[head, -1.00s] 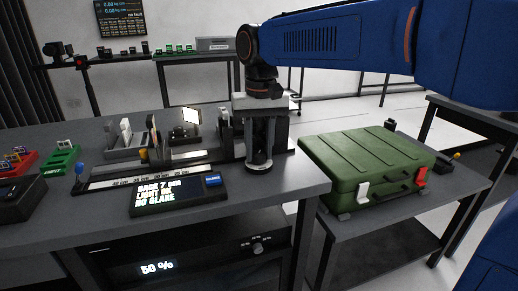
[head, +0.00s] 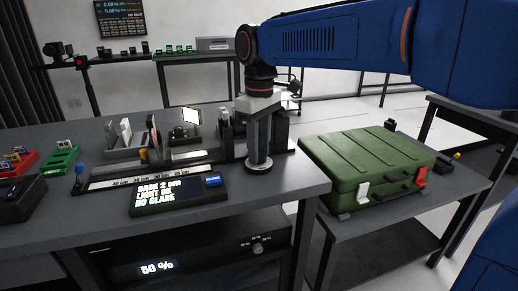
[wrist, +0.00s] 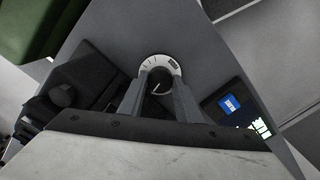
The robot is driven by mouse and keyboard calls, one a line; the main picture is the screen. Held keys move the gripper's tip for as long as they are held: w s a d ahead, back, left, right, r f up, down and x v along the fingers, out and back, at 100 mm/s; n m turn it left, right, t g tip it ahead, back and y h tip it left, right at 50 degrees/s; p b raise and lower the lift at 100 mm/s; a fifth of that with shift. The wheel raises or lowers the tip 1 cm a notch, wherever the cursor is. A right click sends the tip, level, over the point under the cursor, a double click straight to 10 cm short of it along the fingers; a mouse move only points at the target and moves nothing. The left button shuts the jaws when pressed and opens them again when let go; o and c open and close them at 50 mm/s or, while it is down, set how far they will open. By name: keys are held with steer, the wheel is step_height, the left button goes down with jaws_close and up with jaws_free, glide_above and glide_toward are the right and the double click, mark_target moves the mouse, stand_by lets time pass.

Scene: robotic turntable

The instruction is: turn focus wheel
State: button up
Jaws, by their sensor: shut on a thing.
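The focus wheel (wrist: 160,63) is a round dial with a pale marked rim and a dark centre with a pointer line. In the head view its base (head: 258,167) shows as a disc near the table's right front edge. My gripper (head: 258,155) points straight down over it, and its fingers (wrist: 160,88) are shut on the wheel. The display (head: 165,196) left of the wheel reads "BACK 2", a blurred unit, "LIGHT ON", "NO GLARE". A blue button (head: 213,181) sits at its top right corner.
A scale rail (head: 130,180) with a lit panel (head: 191,117) stands left of the gripper. A green case (head: 365,165) sits on a lower table to the right. A front panel below reads 50 % (head: 157,266). Red and green trays (head: 60,160) lie far left.

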stand_by(0.4)
steer(key=o, duration=1.1)
